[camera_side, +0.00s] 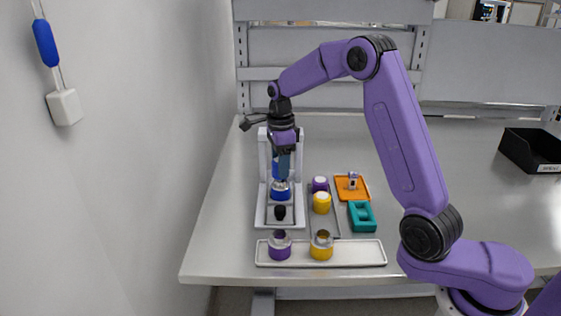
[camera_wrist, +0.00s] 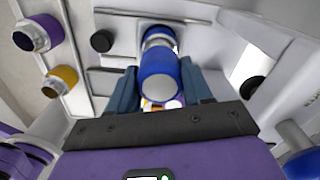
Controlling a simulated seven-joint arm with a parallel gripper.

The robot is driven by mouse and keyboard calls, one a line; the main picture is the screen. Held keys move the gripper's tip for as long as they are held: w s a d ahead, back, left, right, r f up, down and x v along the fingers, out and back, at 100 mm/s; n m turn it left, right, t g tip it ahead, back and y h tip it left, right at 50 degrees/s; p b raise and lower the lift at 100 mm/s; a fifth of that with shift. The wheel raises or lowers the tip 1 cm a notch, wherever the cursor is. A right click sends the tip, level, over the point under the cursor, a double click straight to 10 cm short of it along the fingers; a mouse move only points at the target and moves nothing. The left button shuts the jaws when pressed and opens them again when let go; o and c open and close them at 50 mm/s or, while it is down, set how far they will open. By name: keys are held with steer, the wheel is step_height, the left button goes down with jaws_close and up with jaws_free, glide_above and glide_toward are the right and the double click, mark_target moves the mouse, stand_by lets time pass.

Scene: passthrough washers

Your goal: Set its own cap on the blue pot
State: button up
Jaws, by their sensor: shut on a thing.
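The blue pot (camera_side: 281,194) stands upright in the white fixture, with a metal neck on top. My gripper (camera_side: 282,174) points down over it, shut on the blue cap (camera_side: 275,166). In the wrist view the blue cap (camera_wrist: 159,76) sits between my two fingers, its pale end facing the camera. The metal neck of the blue pot (camera_wrist: 157,38) shows just beyond the cap, roughly in line with it. I cannot tell whether cap and neck touch; my fingers hide part of the cap in the side view.
A white fixture (camera_side: 263,215) with a black knob (camera_side: 280,212) surrounds the pot. A purple pot (camera_side: 279,247) and a yellow pot (camera_side: 321,247) stand on a white tray (camera_side: 360,254) in front.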

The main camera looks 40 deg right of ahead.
steer(key=shift+f, duration=0.8)
stand_by(0.6)
steer(key=shift+f, duration=0.2)
stand_by(0.7)
steer(key=o, duration=1.5)
steer(key=shift+c, duration=0.2)
steer(key=shift+r, duration=0.1)
steer(key=shift+r, duration=3.9)
